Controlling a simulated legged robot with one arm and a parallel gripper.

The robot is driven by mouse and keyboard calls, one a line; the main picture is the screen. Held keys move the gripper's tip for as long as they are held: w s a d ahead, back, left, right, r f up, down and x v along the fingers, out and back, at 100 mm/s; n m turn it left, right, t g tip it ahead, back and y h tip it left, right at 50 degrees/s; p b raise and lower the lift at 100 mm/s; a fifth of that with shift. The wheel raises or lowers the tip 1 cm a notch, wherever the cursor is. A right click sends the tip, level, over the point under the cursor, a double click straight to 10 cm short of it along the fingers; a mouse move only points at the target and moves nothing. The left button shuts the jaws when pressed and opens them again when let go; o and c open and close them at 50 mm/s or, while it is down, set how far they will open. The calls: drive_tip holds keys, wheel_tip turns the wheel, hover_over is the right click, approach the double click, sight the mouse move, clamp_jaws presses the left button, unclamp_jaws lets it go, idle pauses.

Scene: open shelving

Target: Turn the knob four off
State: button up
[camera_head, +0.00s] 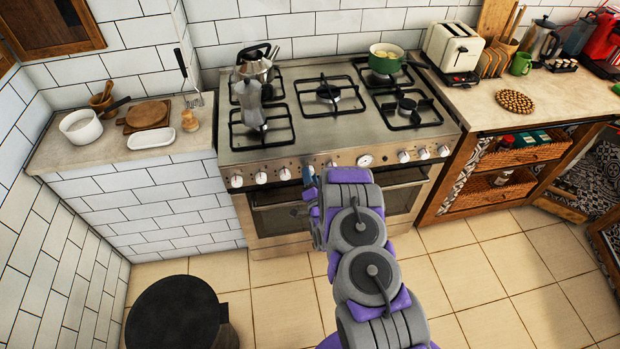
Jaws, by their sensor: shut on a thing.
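A steel gas stove (290,155) stands against the tiled wall, with a row of white knobs along its front panel. Three knobs show left of my gripper: the far-left knob (237,181), the second knob (261,178) and the third knob (285,174). My gripper (309,174) is at the panel just right of these, shut on the fourth knob from the left, which it and my arm mostly hide. The knob's turn angle cannot be seen. Right of my arm are a round dial (365,160) and three more knobs (424,154).
A moka pot (250,105), a kettle (257,68) and a green pot (386,58) stand on the burners. Counters flank the stove. A dark round bin (175,312) stands on the floor at lower left. A cabinet door is open at right.

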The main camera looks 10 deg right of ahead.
drive_tip(key=shift+f, duration=0.1)
drive_tip(key=o, duration=1.1)
drive_tip(key=shift+c, duration=0.2)
